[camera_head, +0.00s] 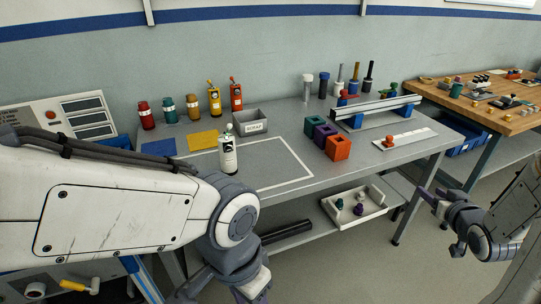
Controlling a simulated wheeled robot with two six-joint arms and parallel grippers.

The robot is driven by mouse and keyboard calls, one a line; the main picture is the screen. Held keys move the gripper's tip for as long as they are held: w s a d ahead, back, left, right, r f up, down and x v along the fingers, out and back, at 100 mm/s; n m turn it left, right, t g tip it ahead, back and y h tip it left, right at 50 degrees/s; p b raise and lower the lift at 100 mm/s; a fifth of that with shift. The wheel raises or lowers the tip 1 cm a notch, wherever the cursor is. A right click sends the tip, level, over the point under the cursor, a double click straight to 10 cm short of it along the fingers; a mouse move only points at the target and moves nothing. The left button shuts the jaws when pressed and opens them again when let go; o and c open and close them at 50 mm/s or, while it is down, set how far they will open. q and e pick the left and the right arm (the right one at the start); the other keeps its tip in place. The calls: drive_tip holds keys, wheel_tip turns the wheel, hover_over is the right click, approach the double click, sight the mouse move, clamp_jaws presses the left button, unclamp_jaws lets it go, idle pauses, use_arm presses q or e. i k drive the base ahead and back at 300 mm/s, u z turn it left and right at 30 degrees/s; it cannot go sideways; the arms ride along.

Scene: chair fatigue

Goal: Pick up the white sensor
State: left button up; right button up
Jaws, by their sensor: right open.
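A light grey-white upright cylinder (307,88) stands at the left end of a row of slim upright pieces at the back of the grey workbench (275,180). It may be the white sensor; its details are too small to tell. A white bottle (228,155) with a dark label stands nearer the front. My right gripper (430,203) is open and empty, right of the bench and well apart from these things. My left arm crosses the left of the view and covers part of the bench; its gripper fingers do not show.
A grey bin (250,122), coloured cubes (338,147) and a metal rail fixture (375,112) stand on the bench. Several coloured canisters (192,107) line its back left. A white tray (355,207) lies on the lower shelf. A wooden table (490,118) stands at right.

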sight(228, 160)
drive_tip(key=z, duration=2.45)
drive_tip(key=k, duration=1.6)
drive_tip(key=u, duration=2.7)
drive_tip(key=i, duration=0.5)
drive_tip(key=z, duration=0.05)
